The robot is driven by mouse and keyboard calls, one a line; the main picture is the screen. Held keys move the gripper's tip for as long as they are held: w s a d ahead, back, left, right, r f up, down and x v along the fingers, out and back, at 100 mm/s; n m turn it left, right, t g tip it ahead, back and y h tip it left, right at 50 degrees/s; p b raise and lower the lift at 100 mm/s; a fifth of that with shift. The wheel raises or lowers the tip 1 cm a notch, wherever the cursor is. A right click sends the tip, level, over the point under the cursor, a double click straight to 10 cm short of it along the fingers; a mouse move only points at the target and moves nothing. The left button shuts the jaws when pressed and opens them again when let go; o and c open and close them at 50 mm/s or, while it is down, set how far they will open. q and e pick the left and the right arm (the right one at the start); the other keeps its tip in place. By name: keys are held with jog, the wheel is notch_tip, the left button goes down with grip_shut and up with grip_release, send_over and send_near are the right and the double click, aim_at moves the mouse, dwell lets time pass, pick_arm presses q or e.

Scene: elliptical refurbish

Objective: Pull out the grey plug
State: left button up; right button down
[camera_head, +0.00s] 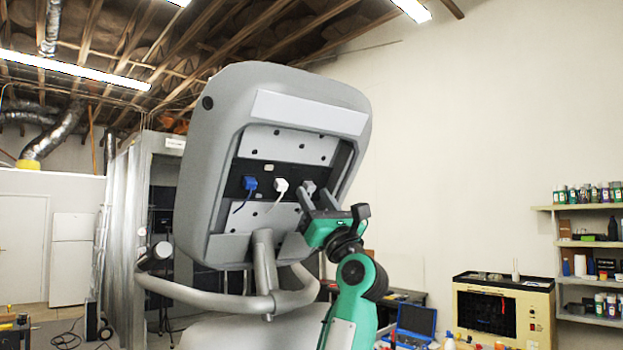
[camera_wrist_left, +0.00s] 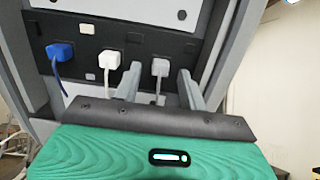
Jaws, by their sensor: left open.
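The grey plug (camera_head: 308,187) sits in the dark socket strip on the back of the grey console, at the right end of a row of plugs. In the left wrist view the grey plug (camera_wrist_left: 160,68) shows clearly with its cable hanging down. My left gripper (camera_head: 316,194) is open, with its fingers raised close to the grey plug. My right gripper is not in view.
A white plug (camera_head: 281,186) and a blue plug (camera_head: 250,184) sit left of the grey one, with hanging cables. A curved grey handlebar (camera_head: 215,296) runs below the console. A shelf (camera_head: 590,243) and a beige machine (camera_head: 505,311) stand at the right.

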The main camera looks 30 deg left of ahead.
pick_arm(q)
jog(key=shift+w+a+r, duration=0.2)
jog(key=shift+a+r, duration=0.1)
jog(key=shift+r, duration=0.3)
jog(key=shift+w+a+r+p, duration=0.15)
jog(key=shift+a+r+p, duration=0.05)
jog(key=shift+p, duration=0.15)
jog(key=shift+w+a+r, duration=0.1)
jog(key=shift+w+a, duration=0.05)
jog(key=shift+a, duration=0.15)
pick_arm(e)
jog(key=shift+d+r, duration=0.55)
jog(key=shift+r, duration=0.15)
pick_arm(q)
jog(key=shift+d, duration=0.1)
jog(key=shift+c, duration=0.2)
